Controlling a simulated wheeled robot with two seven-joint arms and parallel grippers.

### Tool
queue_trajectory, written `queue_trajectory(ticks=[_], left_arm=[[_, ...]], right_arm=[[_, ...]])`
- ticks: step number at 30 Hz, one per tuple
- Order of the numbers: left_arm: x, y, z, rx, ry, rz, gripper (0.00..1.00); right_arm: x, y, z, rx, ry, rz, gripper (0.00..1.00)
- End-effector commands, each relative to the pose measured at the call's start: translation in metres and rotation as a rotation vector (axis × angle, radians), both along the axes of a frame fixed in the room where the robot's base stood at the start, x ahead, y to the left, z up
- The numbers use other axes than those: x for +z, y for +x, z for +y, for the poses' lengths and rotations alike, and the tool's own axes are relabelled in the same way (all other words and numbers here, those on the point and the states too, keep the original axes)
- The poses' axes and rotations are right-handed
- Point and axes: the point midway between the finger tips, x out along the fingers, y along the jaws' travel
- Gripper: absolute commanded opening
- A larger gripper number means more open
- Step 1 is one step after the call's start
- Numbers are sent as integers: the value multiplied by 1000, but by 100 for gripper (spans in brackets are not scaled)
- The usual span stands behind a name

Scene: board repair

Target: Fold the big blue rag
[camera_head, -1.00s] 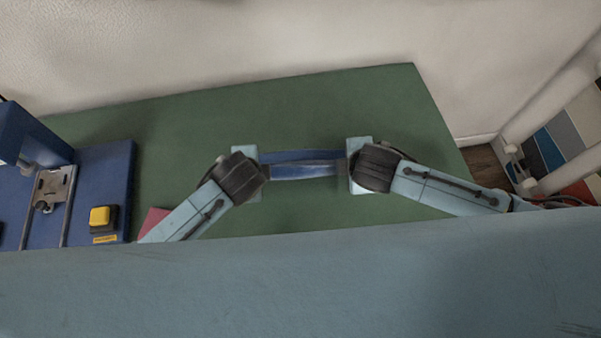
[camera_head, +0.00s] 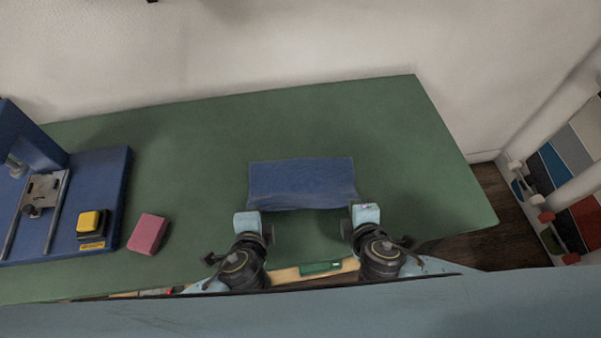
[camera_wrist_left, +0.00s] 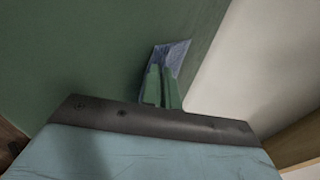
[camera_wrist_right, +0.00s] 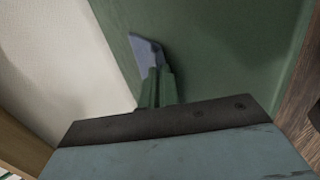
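The big blue rag (camera_head: 302,183) lies spread as a rectangle on the green table, with its near edge wavy and apparently lifted above a dark shadow. My left gripper (camera_head: 255,214) is at its near left corner and my right gripper (camera_head: 352,207) at its near right corner. In the left wrist view the green fingers (camera_wrist_left: 161,78) are close together with rag (camera_wrist_left: 173,52) around their tips. In the right wrist view the fingers (camera_wrist_right: 157,78) are close together, with rag (camera_wrist_right: 145,50) at their tips. Both look shut on the rag; the exact pinch is hidden.
A pink block (camera_head: 147,234) lies on the green table (camera_head: 420,150) to the left. Beyond it stands a blue fixture (camera_head: 105,175) with a yellow button (camera_head: 90,222). The table is clear behind and right of the rag. An open drawer (camera_head: 290,273) shows at the front edge.

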Motion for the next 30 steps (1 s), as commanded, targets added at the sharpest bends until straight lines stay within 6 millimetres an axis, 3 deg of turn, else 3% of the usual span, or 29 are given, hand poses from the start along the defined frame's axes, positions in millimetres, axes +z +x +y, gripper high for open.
queue_trajectory(ticks=[5,14,23,30], left_arm=[[0,0,0,0,0,0,0],[0,0,0,1,1,1,39],[5,-2,0,0,0,0,40],[37,-18,0,0,-2,2,40]], right_arm=[[0,0,0,0,0,0,0],[0,0,0,-1,-1,1,39],[4,-2,0,-1,1,1,40],[37,-19,0,0,1,3,40]])
